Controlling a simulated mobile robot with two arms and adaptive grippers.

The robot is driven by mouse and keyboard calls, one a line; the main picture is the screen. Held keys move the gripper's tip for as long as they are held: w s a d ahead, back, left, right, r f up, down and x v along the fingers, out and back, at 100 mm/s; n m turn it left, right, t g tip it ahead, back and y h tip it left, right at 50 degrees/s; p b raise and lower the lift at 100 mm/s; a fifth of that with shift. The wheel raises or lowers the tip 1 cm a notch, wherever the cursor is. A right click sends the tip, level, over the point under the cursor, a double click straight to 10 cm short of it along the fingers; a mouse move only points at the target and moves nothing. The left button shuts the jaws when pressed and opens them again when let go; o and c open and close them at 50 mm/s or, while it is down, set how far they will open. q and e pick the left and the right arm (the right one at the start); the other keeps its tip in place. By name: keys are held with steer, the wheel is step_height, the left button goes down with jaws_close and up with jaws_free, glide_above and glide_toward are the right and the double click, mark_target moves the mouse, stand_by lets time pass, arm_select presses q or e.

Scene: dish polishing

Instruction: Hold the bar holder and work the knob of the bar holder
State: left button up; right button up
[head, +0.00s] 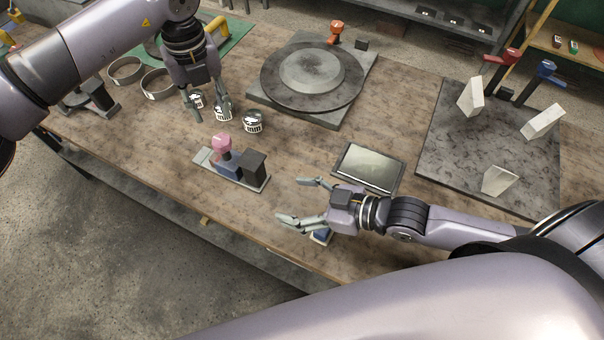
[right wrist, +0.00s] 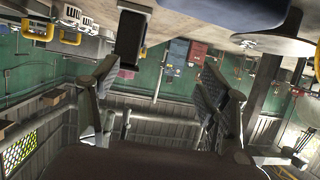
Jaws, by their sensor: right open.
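The bar holder (head: 256,185) stands on the wooden table, left of centre in the head view. It has a flat grey base, a dark upright block, a blue block and a pink knob (head: 222,142) on top. My right gripper (head: 291,200) is open and empty to the right of the bar holder, its fingers pointing toward it without touching. It also shows in the right wrist view (right wrist: 157,76), fingers apart, with a dark block beyond them that may be part of the holder.
A tablet (head: 368,167) lies beside my right gripper. A round turntable (head: 312,75) stands at the back, and a dark slab (head: 450,150) with pale blocks is at right. The table's front edge is close.

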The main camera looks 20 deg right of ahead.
mark_target(242, 166)
steer(key=w+d+r+m, duration=0.1)
steer(key=w+d+r, duration=0.1)
steer(key=w, duration=0.2)
steer(key=shift+h, duration=0.4)
steer(key=x, duration=1.7)
steer(key=shift+w+a+r, duration=0.1)
steer(key=shift+w+r, duration=0.1)
steer(key=shift+r, duration=0.2)
steer(key=shift+t, duration=0.3)
steer(key=shift+c, duration=0.4)
